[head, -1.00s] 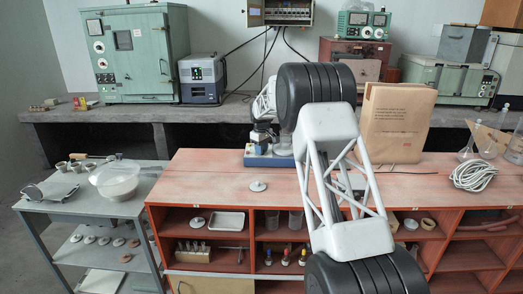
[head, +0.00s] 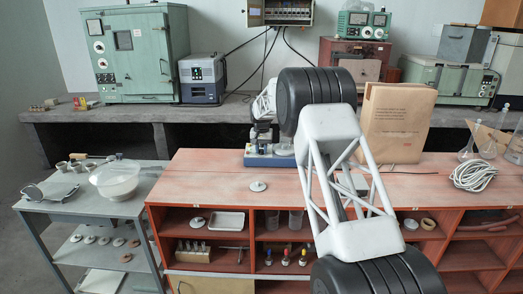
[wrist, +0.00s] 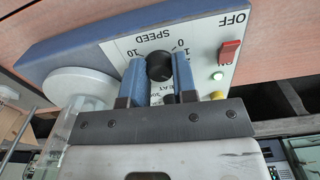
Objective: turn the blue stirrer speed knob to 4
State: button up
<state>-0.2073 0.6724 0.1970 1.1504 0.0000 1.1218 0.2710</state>
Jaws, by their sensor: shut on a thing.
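The blue stirrer (head: 283,155) stands on the red bench and is partly hidden behind my arm in the head view. In the wrist view its white panel (wrist: 203,38) shows the word SPEED and scale figures including 0, 1 and 10. The speed knob (wrist: 159,66) is black and round. My gripper (wrist: 160,72) has its blue finger pads on either side of the knob and is shut on it. The knob's pointer is not clear, and the lower part of the scale is hidden by the fingers. In the head view my gripper (head: 263,133) is small beside the stirrer.
A red switch (wrist: 229,50) and a lit green lamp (wrist: 218,76) sit right of the knob. A white round plate (wrist: 78,84) and clear glass are on the left. A paper bag (head: 397,120) stands right of my arm. The bench front left is mostly clear.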

aim_at(261, 150)
jog(key=shift+m, duration=1.6)
jog(key=o, duration=0.9)
jog(key=shift+o, duration=0.2)
jog(key=shift+r, duration=0.1)
jog(key=shift+r, duration=3.85)
